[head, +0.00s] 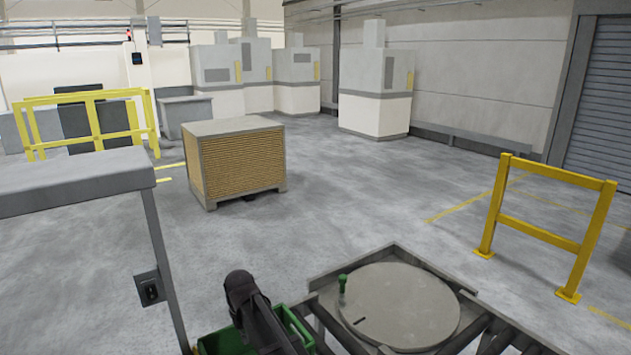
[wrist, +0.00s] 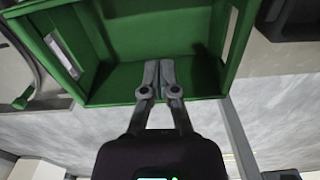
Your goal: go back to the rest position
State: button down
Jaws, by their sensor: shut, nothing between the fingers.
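My gripper (wrist: 160,68) shows in the wrist view with its two grey fingers together and nothing between them. The fingers point toward a green crate (wrist: 125,85) and overlap its opening in the picture. The part of the crate's inside that I see looks bare. In the head view my dark arm reaches over the green crate (head: 299,326) at the bottom edge and hides much of it. My fingertips cannot be made out there.
A round grey plate (head: 405,305) with a green-topped peg (head: 343,284) sits right of the crate. A grey table or frame (head: 75,180) stands at left. A pallet box (head: 240,165) and yellow barriers (head: 545,220) stand farther off. Open floor lies between.

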jog(key=s+d+f+m+b, duration=0.2)
jog(key=s+d+f+b, duration=0.2)
jog(key=d, duration=0.8)
jog(key=s+d+f+m+b, duration=0.2)
jog(key=s+d+f+b, duration=0.1)
jog(key=d, duration=0.9)
jog(key=s+d+f+m+b, duration=0.2)
jog(key=s+d+f+b, duration=0.2)
jog(key=d, duration=0.8)
jog(key=shift+s+f+b, duration=0.35)
jog(key=shift+f+b, duration=0.15)
jog(key=shift+f, duration=0.35)
